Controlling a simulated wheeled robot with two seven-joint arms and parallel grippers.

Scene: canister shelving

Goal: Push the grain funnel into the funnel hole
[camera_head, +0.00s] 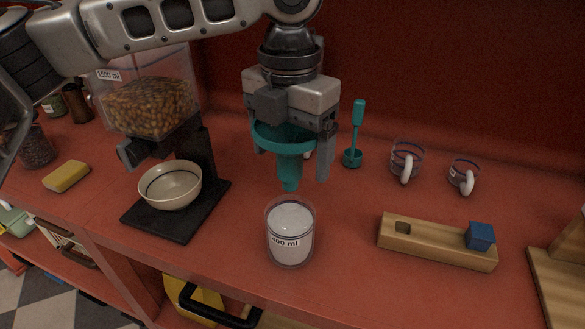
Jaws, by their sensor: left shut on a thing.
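My left gripper (290,160) points down over the counter and is shut on the teal grain funnel (284,139), gripping its wide bowl. The funnel is upright, with its narrow spout pointing down. The spout tip is above and behind a clear canister (290,232) marked 400 ml, filled with white material; the two look apart. I cannot tell which opening is the funnel hole. My right gripper is not in view.
A grain dispenser (150,100) stands left, with a bowl (170,186) on its black base (135,218). A blue cube (480,236) sits on the block's right end. A teal scoop (352,157) and two mugs (405,158) stand behind. A yellow sponge (66,176) lies left.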

